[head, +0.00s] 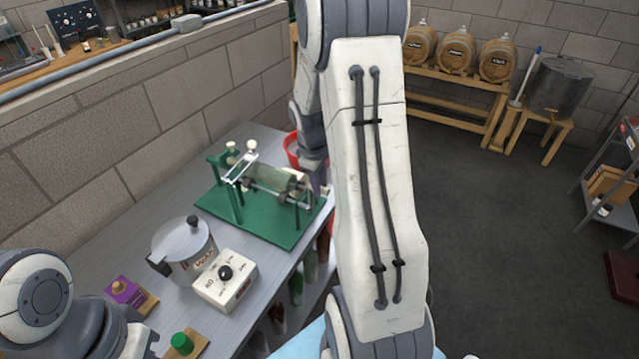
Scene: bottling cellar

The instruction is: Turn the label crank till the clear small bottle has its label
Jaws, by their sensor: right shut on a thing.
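The labelling machine stands on the grey bench, with a green base plate (258,222), green posts and a metal frame with pale knobs. A see-through small bottle (272,179) lies on its side across the rollers; I cannot make out a label on it. My right gripper (318,182) is at the machine's right end, partly hidden by my right arm. It is shut on what looks like the label crank, which is mostly hidden. My left arm shows at the lower left, with its gripper outside the picture.
A steel pot (183,250) and a white box with a black knob (226,280) stand on the bench (130,232) in front of the machine. A red container (292,150) is behind it. Bottles hang below the bench's edge. Barrels (457,52) stand on a far rack.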

